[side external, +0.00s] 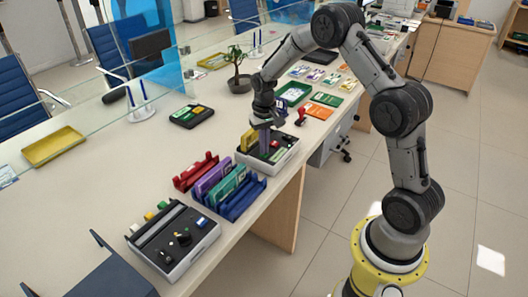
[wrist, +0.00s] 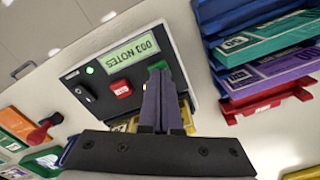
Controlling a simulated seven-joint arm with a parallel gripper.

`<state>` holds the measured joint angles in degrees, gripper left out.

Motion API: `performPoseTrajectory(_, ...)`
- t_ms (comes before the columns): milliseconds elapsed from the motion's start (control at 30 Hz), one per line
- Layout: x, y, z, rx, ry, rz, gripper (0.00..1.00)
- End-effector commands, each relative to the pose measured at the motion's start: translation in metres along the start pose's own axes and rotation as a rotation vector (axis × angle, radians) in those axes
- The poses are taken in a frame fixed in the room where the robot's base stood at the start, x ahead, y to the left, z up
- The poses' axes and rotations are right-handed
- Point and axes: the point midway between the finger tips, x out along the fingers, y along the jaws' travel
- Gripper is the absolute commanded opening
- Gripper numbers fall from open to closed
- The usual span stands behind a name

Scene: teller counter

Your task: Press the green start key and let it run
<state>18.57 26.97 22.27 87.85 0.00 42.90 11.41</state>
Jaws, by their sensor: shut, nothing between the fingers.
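The note-counting machine (side external: 287,158) stands near the counter's front edge, with my gripper (side external: 265,150) pointing down over its top panel. In the wrist view, the machine's display (wrist: 134,51) reads "003 NOTES", upside down. A red key (wrist: 121,88) and a black rocker switch (wrist: 83,94) are on the panel, and a small green lamp (wrist: 90,71) is lit. My gripper (wrist: 159,78) is shut and empty, its fingertips at the panel beside the red key.
A second grey device (side external: 174,240) is nearer the camera. A red-handled stamp (side external: 301,117), coloured cards (side external: 319,111) and a potted plant (side external: 238,80) are beyond. Bare counter lies left of the machine.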

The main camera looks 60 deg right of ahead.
Motion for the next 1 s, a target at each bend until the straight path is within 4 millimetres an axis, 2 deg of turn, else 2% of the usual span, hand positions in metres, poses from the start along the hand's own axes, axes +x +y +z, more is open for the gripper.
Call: performPoseTrajectory(1000, -0.069, 0.0, -0.001, 0.0, 0.002, 0.0, 0.0)
